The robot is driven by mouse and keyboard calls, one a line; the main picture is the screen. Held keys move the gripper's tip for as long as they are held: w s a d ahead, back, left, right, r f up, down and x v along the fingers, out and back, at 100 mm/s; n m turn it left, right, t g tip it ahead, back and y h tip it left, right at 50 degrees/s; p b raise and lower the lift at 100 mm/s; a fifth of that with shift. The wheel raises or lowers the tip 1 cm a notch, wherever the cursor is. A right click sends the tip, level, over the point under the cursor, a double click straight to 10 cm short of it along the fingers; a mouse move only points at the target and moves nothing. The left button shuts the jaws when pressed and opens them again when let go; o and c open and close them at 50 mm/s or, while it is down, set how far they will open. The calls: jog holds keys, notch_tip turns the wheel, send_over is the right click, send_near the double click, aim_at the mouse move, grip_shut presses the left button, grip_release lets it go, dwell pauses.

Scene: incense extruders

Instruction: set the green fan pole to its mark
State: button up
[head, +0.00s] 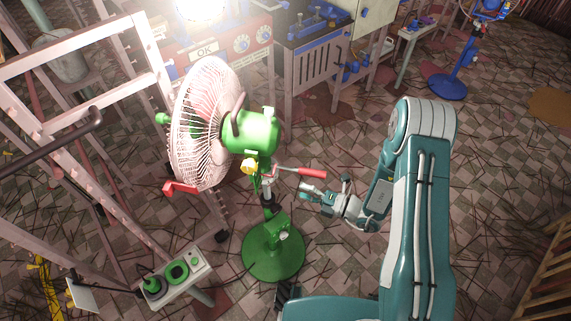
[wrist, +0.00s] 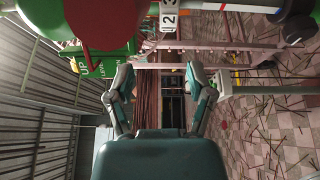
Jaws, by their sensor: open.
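The green fan (head: 250,132) stands upright on a round green base (head: 273,254), its white cage facing left. Its pole (head: 268,190) runs down from the green motor housing, with a red-gripped lever (head: 311,172) reaching right and a yellow knob (head: 249,166) beside the pole. My gripper (head: 322,194) is open, just right of the pole and below the red grip, apparently apart from both. In the wrist view my open fingers (wrist: 162,82) hold nothing between them.
A pale ladder frame (head: 95,80) stands left. A socket box (head: 178,276) with green and black plugs sits low left of the base. A workbench (head: 318,50) and a blue stand (head: 447,86) are behind. The tiled floor on the right is open, strewn with thin sticks.

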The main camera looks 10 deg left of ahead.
aim_at(275, 178)
jog(key=shift+m+t, duration=0.3)
jog(key=shift+m, duration=0.4)
jog(key=x, duration=0.3)
jog(key=f+x, duration=0.1)
jog(key=x, duration=0.6)
jog(key=shift+w+a+f, duration=0.2)
jog(key=shift+w+f, duration=0.1)
jog(key=shift+w, duration=0.2)
grip_shut()
